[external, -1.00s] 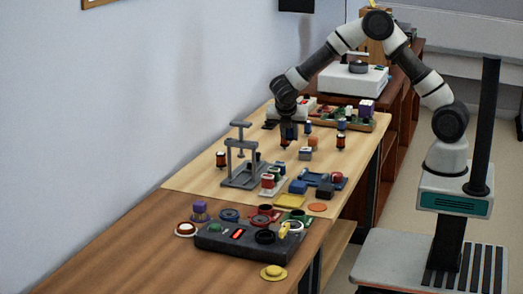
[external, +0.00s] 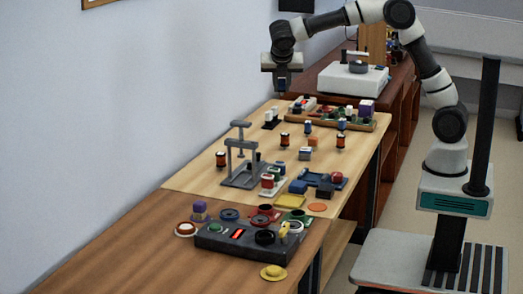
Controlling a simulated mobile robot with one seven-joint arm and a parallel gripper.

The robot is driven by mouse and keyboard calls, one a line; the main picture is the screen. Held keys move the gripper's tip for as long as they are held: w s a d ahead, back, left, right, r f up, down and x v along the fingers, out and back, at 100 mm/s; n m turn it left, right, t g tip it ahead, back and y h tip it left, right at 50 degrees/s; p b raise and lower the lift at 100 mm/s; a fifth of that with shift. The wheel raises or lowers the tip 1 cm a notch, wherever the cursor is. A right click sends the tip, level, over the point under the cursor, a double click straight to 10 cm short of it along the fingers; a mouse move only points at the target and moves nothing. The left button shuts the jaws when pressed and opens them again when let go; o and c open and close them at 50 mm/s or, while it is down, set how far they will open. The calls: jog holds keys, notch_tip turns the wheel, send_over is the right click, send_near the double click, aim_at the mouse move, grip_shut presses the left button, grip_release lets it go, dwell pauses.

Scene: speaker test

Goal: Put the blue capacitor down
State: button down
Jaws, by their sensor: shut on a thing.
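My gripper (external: 282,88) is high above the far left part of the light wooden table (external: 205,181), pointing down. It is shut on a small dark blue thing at its fingertips, which looks like the blue capacitor (external: 282,94); little of it shows. It hangs clear of the table and of the parts below. Another small blue-topped part (external: 308,127) stands upright on the table, lower and to the right of my gripper.
Below stand several orange-and-black spools (external: 284,140), a black-and-white part (external: 271,118) and a board of parts (external: 365,124). A grey stand (external: 241,160) is nearer. A white device (external: 352,79) sits behind right. The table's left side has bare wood.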

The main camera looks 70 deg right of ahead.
jog(key=w+a+f+n+t+y, duration=0.1)
jog(key=w+a+n+t, duration=0.15)
jog(key=a, duration=0.55)
jog(key=w+a+f+n+t+y, duration=0.15)
jog(key=a+n, duration=0.25)
jog(key=a, duration=0.5)
notch_tip(320, 180, up, 3)
jog(key=n+y+b, duration=0.1)
jog(key=n+y, duration=0.9)
jog(key=n, duration=0.7)
send_over(218, 270)
jog(key=s+d, duration=0.2)
jog(key=shift+m+g, duration=0.25)
jog(key=shift+g, duration=0.25)
jog(key=f, duration=0.8)
jog(key=f+b, duration=0.1)
jog(key=f, duration=0.6)
jog(key=f+b, duration=0.1)
jog(key=f, duration=0.7)
jog(key=shift+s+f, duration=0.25)
jog(key=shift+f, duration=0.1)
jog(key=shift+d+f+b, duration=0.1)
jog(key=shift+f+b, duration=0.75)
jog(key=shift+f, duration=1.3)
